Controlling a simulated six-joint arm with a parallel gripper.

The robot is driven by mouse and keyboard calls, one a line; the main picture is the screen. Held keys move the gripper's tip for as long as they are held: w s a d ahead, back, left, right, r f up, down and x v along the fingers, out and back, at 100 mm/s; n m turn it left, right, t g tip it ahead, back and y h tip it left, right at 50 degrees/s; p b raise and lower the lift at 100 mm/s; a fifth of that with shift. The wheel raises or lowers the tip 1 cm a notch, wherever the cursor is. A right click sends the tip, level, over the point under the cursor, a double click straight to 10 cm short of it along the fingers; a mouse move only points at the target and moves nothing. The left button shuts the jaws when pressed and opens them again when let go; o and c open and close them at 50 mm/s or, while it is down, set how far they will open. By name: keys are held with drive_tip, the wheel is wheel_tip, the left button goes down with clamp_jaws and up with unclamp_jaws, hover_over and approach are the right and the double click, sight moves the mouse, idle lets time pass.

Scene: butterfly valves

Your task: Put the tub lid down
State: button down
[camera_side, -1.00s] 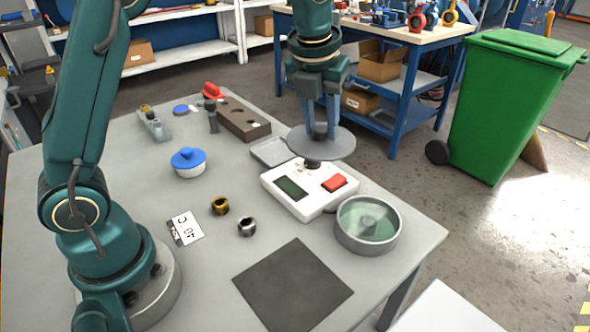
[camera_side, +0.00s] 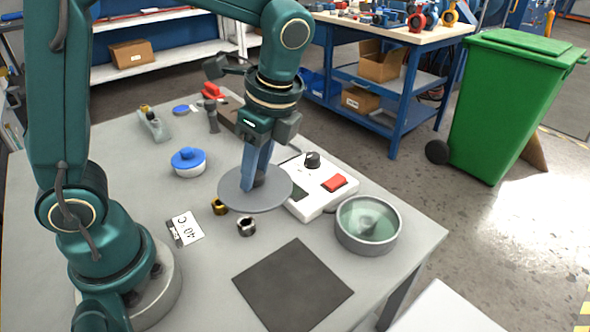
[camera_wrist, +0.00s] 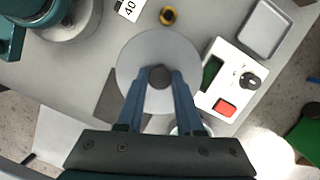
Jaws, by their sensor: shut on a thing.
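The tub lid is a flat grey disc (camera_side: 236,197) with a dark knob in its middle; it also shows in the wrist view (camera_wrist: 140,55). My gripper (camera_side: 256,180) points down with its blue fingers shut on the knob, seen in the wrist view (camera_wrist: 160,78) too. The lid looks level and appears above the table, left of the white control box; its exact height is hard to tell. A round grey tub with a greenish inside (camera_side: 367,224) stands at the table's right. In the wrist view it is mostly hidden behind my gripper.
The white control box (camera_side: 325,190) has a black knob and red button. A brass nut (camera_side: 220,206), a steel nut (camera_side: 246,226) and a card (camera_side: 186,228) lie near the lid. A blue-lidded pot (camera_side: 188,162) stands behind. The dark mat (camera_side: 293,285) is bare.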

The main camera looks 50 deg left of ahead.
drive_tip(key=shift+s+d, duration=0.1)
drive_tip(key=shift+s, duration=0.4)
drive_tip(key=shift+s+d, duration=0.15)
drive_tip(key=shift+d, duration=0.05)
hover_over(288, 284)
drive_tip(key=f, duration=0.6)
drive_tip(key=shift+w+d+f, duration=0.2)
drive_tip(key=shift+d+f, duration=0.15)
drive_tip(key=shift+d, duration=0.05)
drive_tip(key=shift+d+f, duration=0.15)
drive_tip(key=shift+f, duration=1.9)
drive_tip(key=shift+f, duration=0.15)
drive_tip(key=c, duration=0.5)
unclamp_jaws()
drive_tip(key=shift+c, duration=0.2)
